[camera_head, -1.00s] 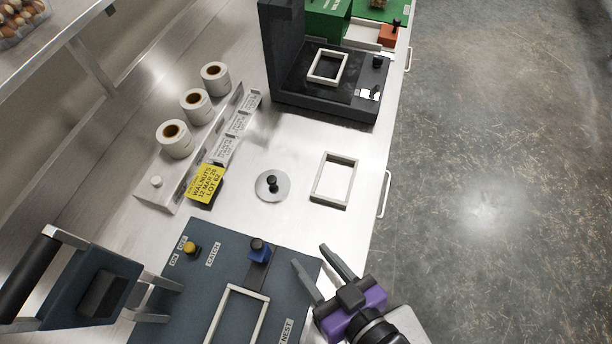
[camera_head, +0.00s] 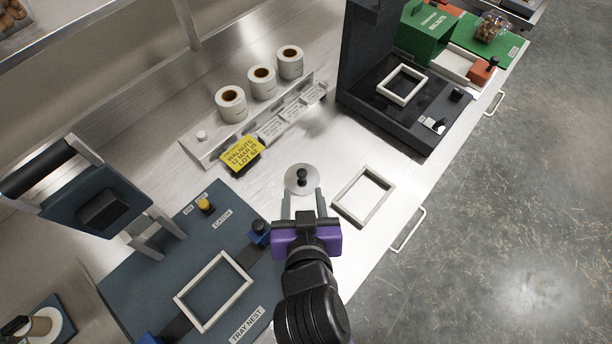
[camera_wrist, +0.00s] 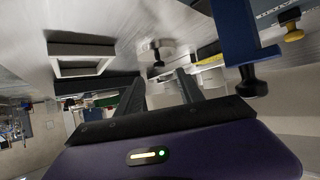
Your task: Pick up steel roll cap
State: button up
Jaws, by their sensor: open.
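The steel roll cap (camera_head: 296,184) is a flat round steel disc with a black knob on top. It lies on the steel counter, just beyond my gripper's fingertips in the head view. My gripper (camera_head: 302,203) is open and empty, its two grey fingers pointing at the cap. In the wrist view the cap (camera_wrist: 153,68) shows with its black knob ahead of my gripper (camera_wrist: 160,82), roughly between the fingers. I cannot tell the exact gap between the fingers and the knob.
A pale empty frame (camera_head: 391,204) lies right of the cap. Label rolls (camera_head: 231,118) stand on a steel holder with a yellow walnut label (camera_head: 240,155) behind left. The blue sealer base with a tray nest (camera_head: 181,295) is at lower left. A dark scale (camera_head: 368,108) stands at the back right.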

aim_at(302, 173)
jog(key=shift+p+x, duration=0.4)
jog(key=shift+x, duration=1.35)
jog(key=shift+p+x, duration=0.45)
jog(key=shift+x, duration=1.75)
jog(key=shift+w+r, duration=0.1)
jog(key=shift+r, duration=0.1)
grip_shut()
